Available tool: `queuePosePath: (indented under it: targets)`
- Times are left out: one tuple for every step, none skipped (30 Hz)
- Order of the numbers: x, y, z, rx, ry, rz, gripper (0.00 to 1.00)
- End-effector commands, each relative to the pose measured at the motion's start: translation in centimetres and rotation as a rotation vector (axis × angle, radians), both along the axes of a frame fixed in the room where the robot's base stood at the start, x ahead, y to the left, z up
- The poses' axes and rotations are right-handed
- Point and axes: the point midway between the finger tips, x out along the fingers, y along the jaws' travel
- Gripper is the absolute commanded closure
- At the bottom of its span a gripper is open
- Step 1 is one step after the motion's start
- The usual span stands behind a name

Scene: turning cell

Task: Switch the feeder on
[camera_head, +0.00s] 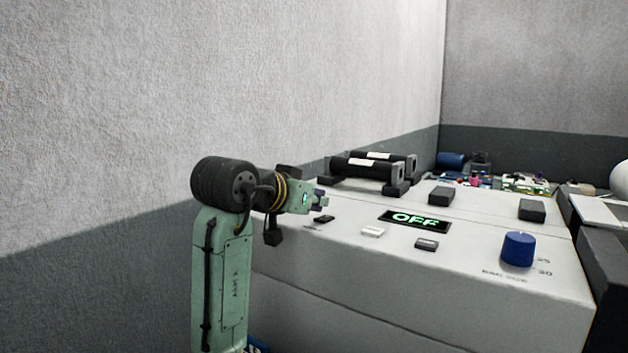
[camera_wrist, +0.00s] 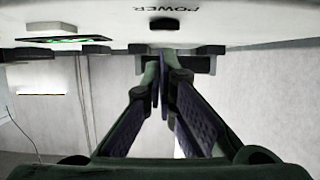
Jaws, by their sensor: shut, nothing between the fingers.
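The feeder is a pale grey box (camera_head: 440,285) with a sloped top panel. Its display (camera_head: 415,221) reads OFF in green; it also shows at the left of the wrist view (camera_wrist: 65,39). A small dark switch (camera_head: 323,219) sits at the panel's left end. In the wrist view, which shows the panel upside down, a dark switch (camera_wrist: 164,24) lies beside the printed word POWER (camera_wrist: 167,9). My gripper (camera_head: 321,200) is shut and empty, just above and behind the small dark switch. Its fingertips (camera_wrist: 163,58) point towards the panel; whether they touch it I cannot tell.
A white button (camera_head: 373,232), a dark button (camera_head: 427,245) and a blue knob (camera_head: 518,249) sit on the panel. Black rollers (camera_head: 365,167) stand behind my gripper. Two dark blocks (camera_head: 441,195) (camera_head: 532,210) rise farther back. A plain wall (camera_head: 220,80) is at the left.

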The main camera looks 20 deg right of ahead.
Motion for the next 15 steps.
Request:
queuePosePath:
  targets:
    - [-0.05,0.03,-0.29,0.000,0.000,0.000,1.00]
    - [-0.06,0.04,-0.47,0.000,0.000,0.000,1.00]
    - [-0.08,0.06,-0.67,0.001,0.001,0.000,1.00]
    - [-0.09,0.08,-0.77,0.001,0.001,0.000,1.00]
    - [-0.10,0.08,-0.83,0.001,-0.001,0.000,1.00]
    - [-0.12,0.08,-0.89,0.001,-0.001,0.000,1.00]
    - [-0.12,0.09,-0.91,0.001,-0.001,0.000,1.00]
    - [-0.13,0.10,-0.91,0.001,-0.001,0.000,1.00]
    - [-0.13,0.10,-0.91,0.001,-0.001,0.000,1.00]
    - [-0.13,0.10,-0.91,0.001,-0.001,0.000,1.00]
    - [-0.12,0.11,-0.91,0.001,-0.001,0.000,1.00]
    - [-0.12,0.11,-0.91,0.001,-0.001,0.000,1.00]
    - [-0.12,0.10,-0.90,0.001,-0.001,0.000,1.00]
    - [-0.12,0.10,-0.90,0.001,-0.001,0.000,1.00]
    - [-0.13,0.11,-0.95,0.000,-0.001,0.000,1.00]
